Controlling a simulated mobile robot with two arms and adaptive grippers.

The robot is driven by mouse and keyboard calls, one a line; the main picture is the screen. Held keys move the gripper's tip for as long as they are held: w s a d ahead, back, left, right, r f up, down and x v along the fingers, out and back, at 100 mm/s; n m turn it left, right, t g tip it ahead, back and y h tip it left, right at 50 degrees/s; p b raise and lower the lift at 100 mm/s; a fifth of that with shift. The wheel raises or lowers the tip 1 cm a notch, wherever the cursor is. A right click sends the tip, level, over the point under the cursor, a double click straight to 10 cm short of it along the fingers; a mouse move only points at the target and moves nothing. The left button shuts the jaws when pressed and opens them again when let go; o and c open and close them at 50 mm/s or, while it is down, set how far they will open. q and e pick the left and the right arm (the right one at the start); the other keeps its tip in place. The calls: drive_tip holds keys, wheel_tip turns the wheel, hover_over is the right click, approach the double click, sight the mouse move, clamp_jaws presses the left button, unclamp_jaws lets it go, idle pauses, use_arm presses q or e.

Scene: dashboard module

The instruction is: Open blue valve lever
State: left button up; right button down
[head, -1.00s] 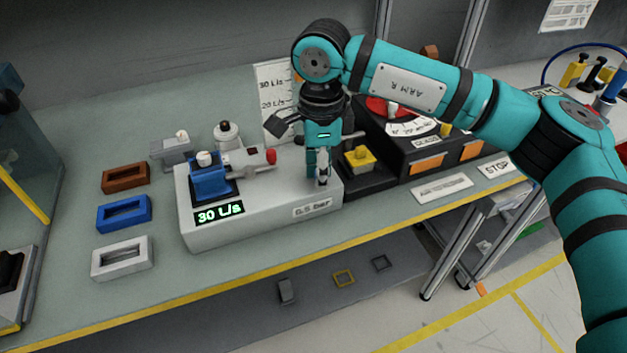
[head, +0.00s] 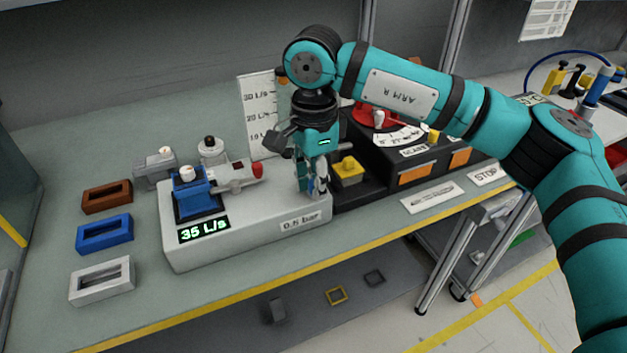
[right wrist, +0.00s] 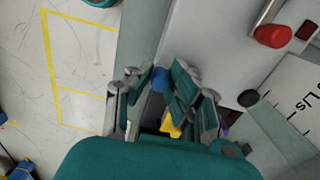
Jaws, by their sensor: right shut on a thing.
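The white valve module (head: 250,235) stands on the bench, with its display (head: 204,229) reading 35 L/s and a 0.5 bar label on its front. My right gripper (head: 314,188) points down at the module's right end. In the right wrist view its fingers (right wrist: 168,88) are closed around the blue valve lever, whose round blue end (right wrist: 162,79) shows between them. Most of the lever is hidden by the fingers in both views. My left gripper is not in view.
A blue block with a white knob (head: 196,194) and a red-tipped handle (head: 256,170) stand on the module's left part. A yellow button (head: 348,168) and a black dial console (head: 405,160) stand close to the right. Brown, blue and white frames lie at left.

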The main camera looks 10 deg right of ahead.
drive_tip(key=c, duration=1.2)
unclamp_jaws()
drive_tip(key=shift+r, duration=0.1)
wheel_tip(320, 180, up, 12)
drive_tip(key=shift+f, duration=0.1)
